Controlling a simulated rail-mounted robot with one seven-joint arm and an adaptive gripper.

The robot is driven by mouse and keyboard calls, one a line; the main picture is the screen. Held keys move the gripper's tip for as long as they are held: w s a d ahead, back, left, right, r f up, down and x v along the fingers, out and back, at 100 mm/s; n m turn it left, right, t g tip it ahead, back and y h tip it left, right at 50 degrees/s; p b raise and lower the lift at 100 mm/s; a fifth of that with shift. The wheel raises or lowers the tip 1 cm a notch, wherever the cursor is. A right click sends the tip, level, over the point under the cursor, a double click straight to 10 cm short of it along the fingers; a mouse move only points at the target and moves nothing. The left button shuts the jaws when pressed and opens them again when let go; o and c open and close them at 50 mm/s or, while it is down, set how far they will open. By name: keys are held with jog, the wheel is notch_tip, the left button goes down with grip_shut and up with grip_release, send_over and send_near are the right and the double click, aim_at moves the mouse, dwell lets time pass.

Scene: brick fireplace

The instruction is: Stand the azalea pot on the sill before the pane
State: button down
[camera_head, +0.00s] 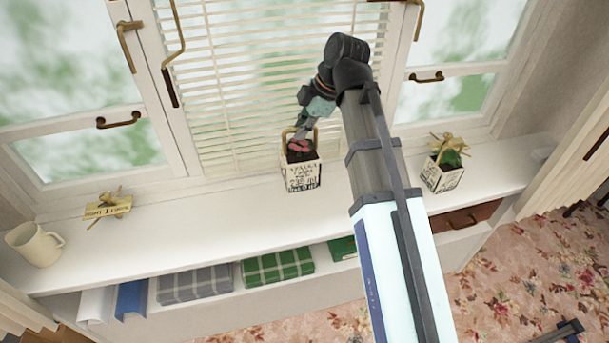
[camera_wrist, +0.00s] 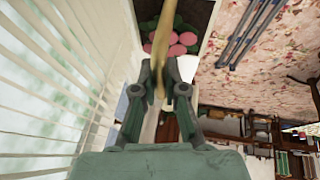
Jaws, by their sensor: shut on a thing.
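The azalea pot (camera_head: 303,176) is a white square pot with dark print, pink blooms and a tan hoop handle. It is upright at the middle of the white sill (camera_head: 225,215), in front of the blind-covered pane (camera_head: 240,85). Whether its base touches the sill I cannot tell. My gripper (camera_head: 303,132) is above it, shut on the handle. In the wrist view the handle (camera_wrist: 163,40) runs between the fingertips (camera_wrist: 160,68), with the pink blooms (camera_wrist: 180,42) beyond. Part of the pot is hidden there.
A second white pot (camera_head: 441,175) with a green plant and tan bow stands right on the sill. Folded cloths (camera_head: 278,267) lie on the shelf below. The sill between sign and azalea is clear.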

aim_at(315, 153)
notch_tip(315, 153, down, 15)
jog(key=p, duration=0.3)
jog(key=shift+f, duration=0.1)
dwell(0.4)
jog(key=shift+f, duration=0.1)
jog(key=c, duration=1.2)
grip_release()
jog(key=b+v, duration=0.2)
jog(key=v, duration=1)
jog(key=shift+b, duration=0.3)
